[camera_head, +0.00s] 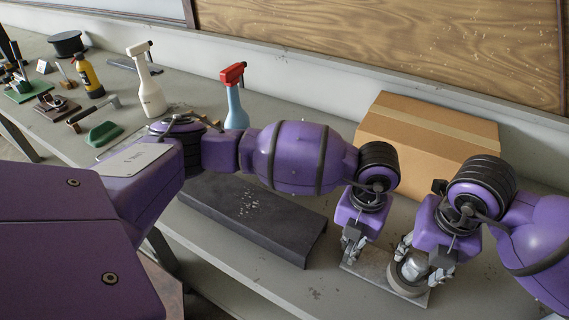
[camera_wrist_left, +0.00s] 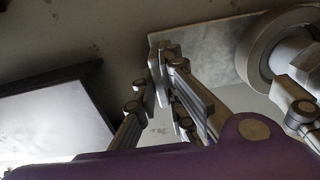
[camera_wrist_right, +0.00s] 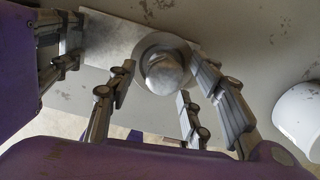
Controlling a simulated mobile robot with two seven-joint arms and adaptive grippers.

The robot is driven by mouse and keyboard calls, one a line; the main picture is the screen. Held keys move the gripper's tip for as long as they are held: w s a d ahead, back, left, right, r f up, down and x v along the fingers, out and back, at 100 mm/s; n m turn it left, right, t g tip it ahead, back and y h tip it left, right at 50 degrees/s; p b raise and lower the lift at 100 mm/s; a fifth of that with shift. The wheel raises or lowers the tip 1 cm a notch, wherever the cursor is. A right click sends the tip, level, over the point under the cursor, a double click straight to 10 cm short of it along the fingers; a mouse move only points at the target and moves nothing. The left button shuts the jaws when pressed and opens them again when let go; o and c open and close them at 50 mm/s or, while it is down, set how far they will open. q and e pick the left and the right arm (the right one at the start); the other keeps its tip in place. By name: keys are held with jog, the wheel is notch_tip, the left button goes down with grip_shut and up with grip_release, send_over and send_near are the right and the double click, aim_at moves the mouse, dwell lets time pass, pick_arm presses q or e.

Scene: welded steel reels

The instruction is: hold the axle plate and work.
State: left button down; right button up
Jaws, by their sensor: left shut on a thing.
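The axle plate (camera_head: 356,265) is a flat grey steel plate lying on the bench, with a ring and a rounded metal cap (camera_head: 413,264) standing on it. My left gripper (camera_head: 353,246) is shut on the plate's left end; the plate also shows in the left wrist view (camera_wrist_left: 205,52). My right gripper (camera_head: 424,258) is over the ring, its fingers spread on either side of the cap. The right wrist view shows the plate (camera_wrist_right: 110,38), the ring and the cap (camera_wrist_right: 164,73) between those fingers. Whether the fingers touch the cap is unclear.
A dark steel channel (camera_head: 250,215) lies left of the plate. A cardboard box (camera_head: 425,140) stands behind my grippers. Spray bottles (camera_head: 148,85) (camera_head: 236,105) and small tools stand further left. A white rounded object (camera_wrist_right: 302,118) is at the right wrist view's right edge.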

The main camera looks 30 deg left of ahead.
aim_at(419, 263)
jog(key=shift+s+r, duration=0.25)
jog(key=shift+r, duration=1.5)
jog(key=shift+s+r, duration=0.2)
jog(key=shift+r, duration=1.55)
pick_arm(q)
jog(key=c, duration=1.8)
grip_release()
jog(key=shift+o, duration=0.4)
jog(key=o, duration=0.4)
jog(key=shift+c, duration=0.2)
jog(key=o, duration=0.8)
